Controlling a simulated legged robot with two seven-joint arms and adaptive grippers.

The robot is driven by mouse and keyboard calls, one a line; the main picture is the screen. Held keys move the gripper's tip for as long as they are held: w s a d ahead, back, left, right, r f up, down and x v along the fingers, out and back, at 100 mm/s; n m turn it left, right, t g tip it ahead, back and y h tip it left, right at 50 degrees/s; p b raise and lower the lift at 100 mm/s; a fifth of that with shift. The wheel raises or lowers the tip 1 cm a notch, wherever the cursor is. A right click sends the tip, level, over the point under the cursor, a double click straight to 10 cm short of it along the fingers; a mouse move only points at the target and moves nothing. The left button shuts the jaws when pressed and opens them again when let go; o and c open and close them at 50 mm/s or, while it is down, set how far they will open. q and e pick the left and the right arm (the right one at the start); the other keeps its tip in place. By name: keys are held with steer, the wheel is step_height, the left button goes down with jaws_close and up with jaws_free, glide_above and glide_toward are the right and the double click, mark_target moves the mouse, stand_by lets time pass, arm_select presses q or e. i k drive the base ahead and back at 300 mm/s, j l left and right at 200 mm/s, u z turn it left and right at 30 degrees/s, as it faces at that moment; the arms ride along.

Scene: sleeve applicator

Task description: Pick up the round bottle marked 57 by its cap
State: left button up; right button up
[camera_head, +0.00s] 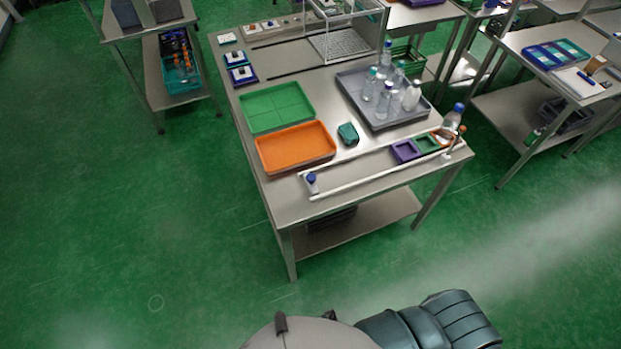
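Several bottles stand upright in a grey tray (426,115) at the right of the steel table. They include a clear bottle with a teal cap (370,88), a clear bottle with a blue cap (384,100) and a whitish bottle (411,98). Another blue-capped bottle (452,119) stands near the table's right edge. A small blue-capped bottle (312,186) stands at the left end of a white-railed strip. No number is legible, so I cannot tell which bottle is marked 57. Neither of my grippers is visible; parts of my own body show at the bottom.
The steel table (375,195) also holds a green tray (276,106), an orange tray (295,147), a small teal item (347,134), a purple holder (405,151) and a clear framed box (343,30). Side racks stand left and right. Green floor is clear in front and left.

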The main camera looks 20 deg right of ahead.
mark_target(452, 122)
steer(key=z, duration=1.7)
steer(key=u, duration=0.25)
steer(key=i+l+u, duration=0.15)
steer(key=u, duration=0.25)
steer(key=i+l+u, duration=0.1)
steer(key=l+u, duration=0.7)
steer(key=i+j, duration=0.05)
steer(key=j, duration=0.05)
